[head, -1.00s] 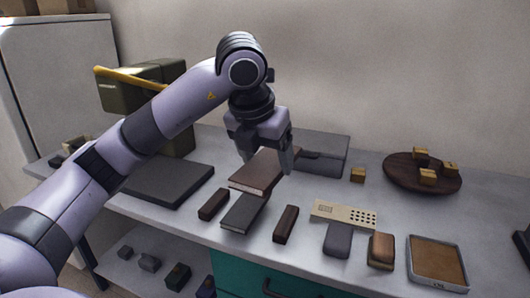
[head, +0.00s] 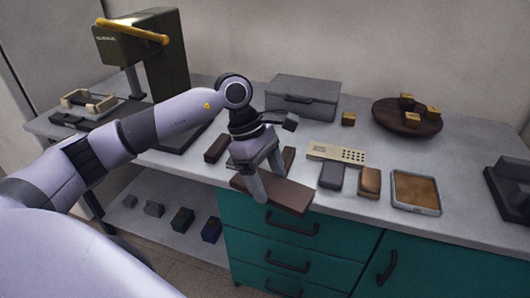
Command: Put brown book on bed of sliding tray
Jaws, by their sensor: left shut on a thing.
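My left gripper (head: 267,182) is shut on the brown book (head: 288,196). The book is held roughly flat at the counter's front edge, its near part in front of the teal drawers. The gripper hides part of it. A dark press with a yellow handle (head: 138,33) stands at the back left. A dark flat slab (head: 182,135) lies at its foot, partly behind my left arm; it may be the sliding tray, but I cannot tell for sure. My right gripper is not in view.
A grey case (head: 303,97) stands behind the gripper. A dark bar (head: 217,149) lies beside it. A perforated beige plate (head: 336,153), dark block (head: 331,176), brown block (head: 369,181), shallow tan tray (head: 416,191) and round board (head: 392,118) with small cubes are to the right.

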